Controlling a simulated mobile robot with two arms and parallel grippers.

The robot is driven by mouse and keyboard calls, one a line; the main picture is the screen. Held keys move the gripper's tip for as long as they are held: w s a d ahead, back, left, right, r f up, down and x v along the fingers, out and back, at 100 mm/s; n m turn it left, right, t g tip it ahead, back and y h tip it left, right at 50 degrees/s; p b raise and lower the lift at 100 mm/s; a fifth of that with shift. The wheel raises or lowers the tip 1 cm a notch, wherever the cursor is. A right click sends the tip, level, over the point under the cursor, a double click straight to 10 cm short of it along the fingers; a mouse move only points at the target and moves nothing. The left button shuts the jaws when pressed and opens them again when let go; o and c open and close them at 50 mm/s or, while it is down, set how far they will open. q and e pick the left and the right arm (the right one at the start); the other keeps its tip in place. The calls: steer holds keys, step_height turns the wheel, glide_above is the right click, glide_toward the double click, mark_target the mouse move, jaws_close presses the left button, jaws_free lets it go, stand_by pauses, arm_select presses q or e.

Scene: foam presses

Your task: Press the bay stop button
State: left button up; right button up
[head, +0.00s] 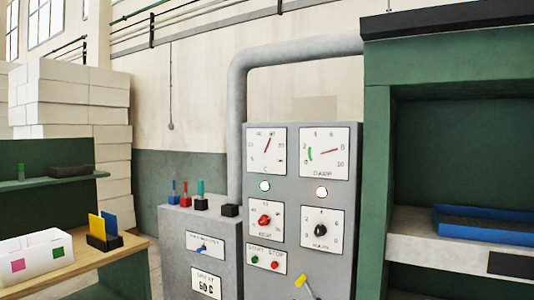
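A tall grey control cabinet (293,200) stands at the middle of the head view. Low on its front is a small white plate (265,252) labelled START and STOP. A red button (275,265) sits under STOP, and a green button (254,260) sits to its left under START. Nothing covers either button. Whether the red button is pressed in cannot be told. Neither of my grippers shows in this view.
Above are two dials, two lamps, a red knob (264,220) and a black knob (320,230). A yellow-tipped lever (301,281) is below right of the buttons. A lower grey cabinet (172,240) adjoins left. A green press (376,170) stands right, a wooden bench (100,255) left.

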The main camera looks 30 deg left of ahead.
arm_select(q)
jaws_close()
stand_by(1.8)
